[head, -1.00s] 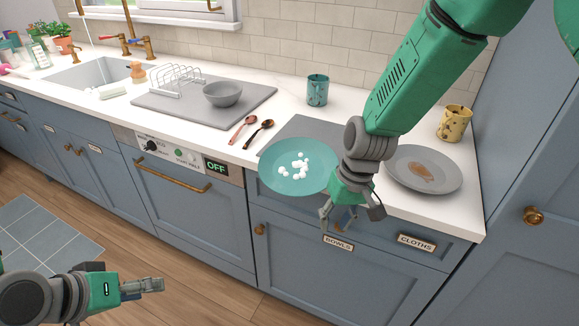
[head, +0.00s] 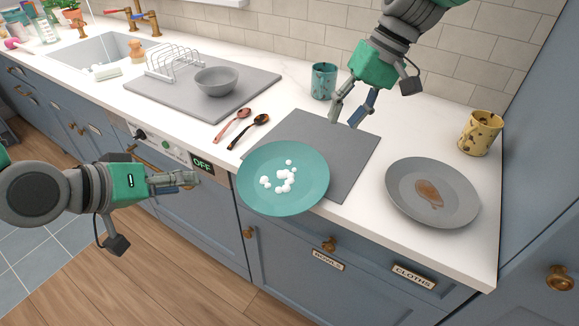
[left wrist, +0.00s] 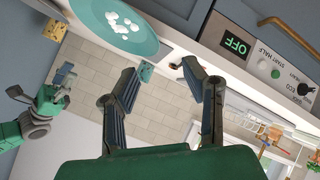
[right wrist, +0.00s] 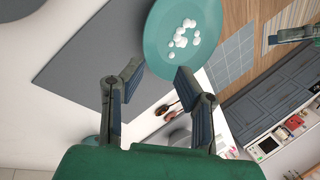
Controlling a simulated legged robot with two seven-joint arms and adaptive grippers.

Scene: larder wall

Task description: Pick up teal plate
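The teal plate (head: 283,200) with several white lumps on it lies at the counter's front edge, partly over a grey mat (head: 345,165), its front overhanging the edge. It also shows in the left wrist view (left wrist: 95,32) and the right wrist view (right wrist: 165,50). My right gripper (head: 345,118) is open and empty above the mat's back edge, behind the plate. In the right wrist view its fingers (right wrist: 155,85) are apart with the plate beyond them. My left gripper (head: 192,179) is empty, left of the plate, in front of the cabinets. The left wrist view shows its fingers (left wrist: 163,80) spread.
A grey plate (head: 460,200) with a brown stain lies to the right. A yellow mug (head: 480,133) and a teal mug (head: 323,82) stand behind. Two spoons (head: 240,128), a grey bowl (head: 216,81) and a rack (head: 175,58) are to the left.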

